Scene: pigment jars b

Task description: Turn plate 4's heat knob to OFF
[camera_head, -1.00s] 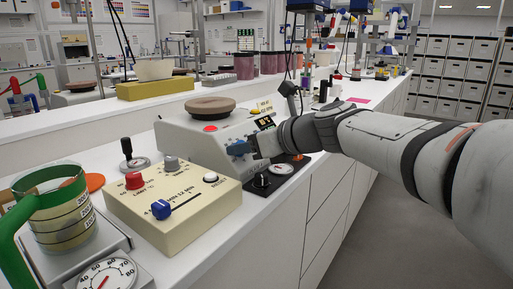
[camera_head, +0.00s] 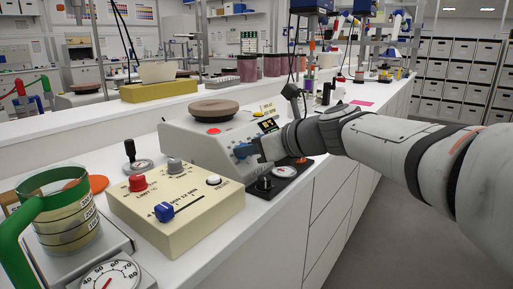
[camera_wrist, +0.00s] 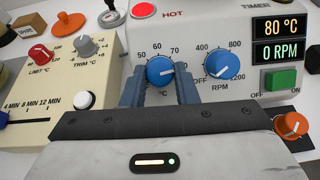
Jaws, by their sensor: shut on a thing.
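The hot plate (camera_head: 215,125) is a pale grey-white unit with a round brown top (camera_head: 213,107). I cannot read a plate number on it. Its blue heat knob (camera_wrist: 160,70) has a °C scale around it, with 50, 60 and 70 readable. A white mark shows on the knob, but its exact heading is hard to tell. My gripper (camera_wrist: 160,88) is shut on this knob, one finger at each side. The fingers and palm hide the lower scale. The plate's display (camera_wrist: 279,38) reads 80 °C and 0 RPM. The red HOT lamp (camera_wrist: 143,10) looks lit.
A blue RPM knob (camera_wrist: 219,63) sits close right of my fingers, with a green switch (camera_wrist: 281,79) beyond. An orange knob (camera_wrist: 291,125) is near my palm's right. A cream control box (camera_head: 175,208) stands left, with a green-handled jug (camera_head: 65,215) beyond.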

